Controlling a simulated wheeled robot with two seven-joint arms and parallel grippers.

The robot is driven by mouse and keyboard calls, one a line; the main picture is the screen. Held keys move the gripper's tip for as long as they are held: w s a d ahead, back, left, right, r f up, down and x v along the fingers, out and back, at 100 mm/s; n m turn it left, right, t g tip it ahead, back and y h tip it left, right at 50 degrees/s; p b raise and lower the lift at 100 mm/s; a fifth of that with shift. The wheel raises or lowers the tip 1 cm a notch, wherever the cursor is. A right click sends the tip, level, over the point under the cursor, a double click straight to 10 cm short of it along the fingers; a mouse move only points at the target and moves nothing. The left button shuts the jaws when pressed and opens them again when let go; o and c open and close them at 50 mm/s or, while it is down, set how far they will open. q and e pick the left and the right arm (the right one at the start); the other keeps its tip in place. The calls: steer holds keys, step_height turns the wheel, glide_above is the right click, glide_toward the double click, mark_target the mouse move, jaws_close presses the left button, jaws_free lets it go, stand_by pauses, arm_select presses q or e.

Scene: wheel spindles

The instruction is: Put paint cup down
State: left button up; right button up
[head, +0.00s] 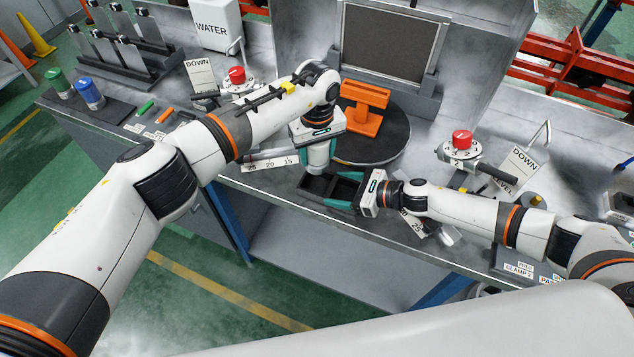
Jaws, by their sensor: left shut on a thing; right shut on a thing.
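My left gripper (318,150) points down near the bench's front edge. It is shut on a pale grey cup-like thing (318,157), which I take as the paint cup; the gripper partly hides it. The cup is over or at the back edge of a black compartmented tray (316,186); I cannot tell if they touch. My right gripper (343,189) comes in from the right, with teal fingers at the tray's right end. It is shut on the tray. A green cup (58,83) and a blue cup (90,93) stand on a dark mat at the far left.
An orange stand (364,108) sits on a dark round turntable (385,140) behind the grippers. Red-topped valves (237,76) (462,141) stand on either side. A white WATER container (214,28) is at the back. The bench's front edge runs close below the tray.

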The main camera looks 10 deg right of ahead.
arm_select(q)
step_height(320, 180, down, 9)
steer(key=shift+f, duration=0.1)
stand_by(0.4)
steer(key=o, duration=0.9)
step_height(320, 180, up, 12)
steer(key=shift+a+r, duration=0.1)
arm_select(e)
steer(key=shift+s+f, duration=0.1)
steer(key=o, duration=1.1)
